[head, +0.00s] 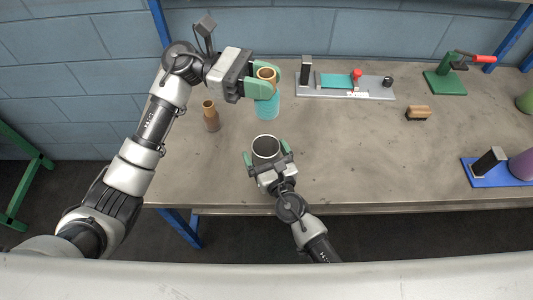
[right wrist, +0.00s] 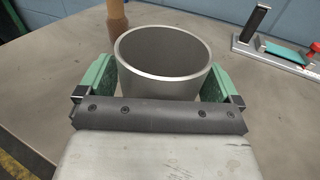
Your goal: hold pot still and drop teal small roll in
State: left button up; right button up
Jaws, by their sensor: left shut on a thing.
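The pot (head: 266,146) is a grey metal cylinder, open at the top, standing upright on the table. In the right wrist view the pot (right wrist: 165,50) looks empty as far as I can see inside. My right gripper (head: 267,158) is around the pot, with a green finger on each side; whether both fingers press on it is hard to tell. The teal small roll (head: 267,107) has a brown core showing at its top. My left gripper (head: 262,84) is shut on the roll near its upper end, holding it upright behind the pot.
A brown bottle-shaped cone (head: 211,117) stands left of the pot. A grey fixture with a teal strip (head: 345,84), a green clamp (head: 446,78), a brush (head: 418,113) and a blue stand (head: 494,172) are to the right. The table (head: 365,150) is clear right of the pot.

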jog(key=c, duration=1)
pick_arm(q)
notch_tip(320, 180, down, 13)
dwell(0.9)
jog(key=o, duration=1)
jog(key=shift+a, duration=0.1)
jog(key=v, duration=1.2)
pick_arm(e)
jog(key=o, duration=1.1)
